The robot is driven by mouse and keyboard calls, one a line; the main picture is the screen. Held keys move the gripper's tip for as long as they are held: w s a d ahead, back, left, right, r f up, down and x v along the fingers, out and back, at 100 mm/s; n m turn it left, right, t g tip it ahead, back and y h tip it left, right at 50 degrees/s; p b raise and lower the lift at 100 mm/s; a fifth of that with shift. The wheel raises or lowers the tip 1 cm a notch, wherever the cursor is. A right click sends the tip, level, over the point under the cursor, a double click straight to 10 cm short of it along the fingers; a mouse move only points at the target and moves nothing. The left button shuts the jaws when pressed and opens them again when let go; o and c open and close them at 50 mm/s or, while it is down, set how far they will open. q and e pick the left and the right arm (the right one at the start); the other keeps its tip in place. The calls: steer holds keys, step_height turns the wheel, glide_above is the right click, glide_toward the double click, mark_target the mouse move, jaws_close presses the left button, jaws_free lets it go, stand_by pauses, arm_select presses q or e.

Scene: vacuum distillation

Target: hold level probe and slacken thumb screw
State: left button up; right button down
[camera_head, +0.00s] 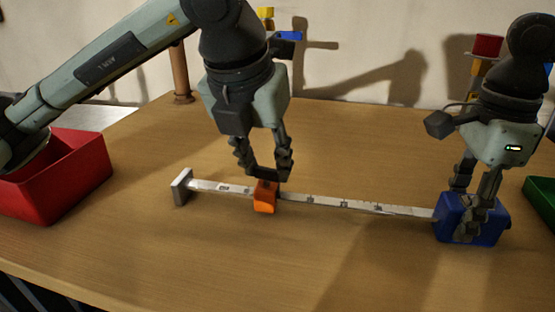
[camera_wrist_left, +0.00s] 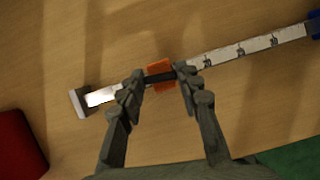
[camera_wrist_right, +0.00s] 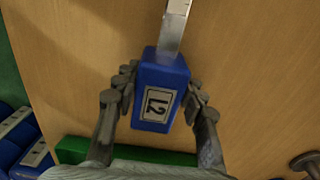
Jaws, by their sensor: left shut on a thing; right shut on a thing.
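The level probe lies across the table as a pale marked strip (camera_head: 335,203) with a grey end plate (camera_head: 181,187) at its left end. Its right end meets a blue block (camera_head: 501,222), whose "L2" label shows in the right wrist view (camera_wrist_right: 157,103). An orange slider (camera_head: 265,201) sits around the strip, with a dark thumb-screw bar on top (camera_wrist_left: 160,77). My left gripper (camera_head: 264,172) points down, its fingers shut on the ends of that bar. My right gripper (camera_head: 470,212) is shut on the blue block, one finger on each side.
A red bin (camera_head: 82,178) stands at the left, a green bin (camera_head: 541,201) at the right edge. Other blue labelled blocks (camera_wrist_right: 22,142) show beside the green in the right wrist view. Stands with coloured parts (camera_head: 487,46) are behind my arms. The front table is clear.

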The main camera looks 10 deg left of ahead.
arm_select(q)
steer(key=shift+n+y, duration=0.3)
steer(key=shift+n, duration=0.6)
steer(key=o, duration=1.2)
steer(key=shift+c, duration=0.2)
steer(key=v, duration=1.2)
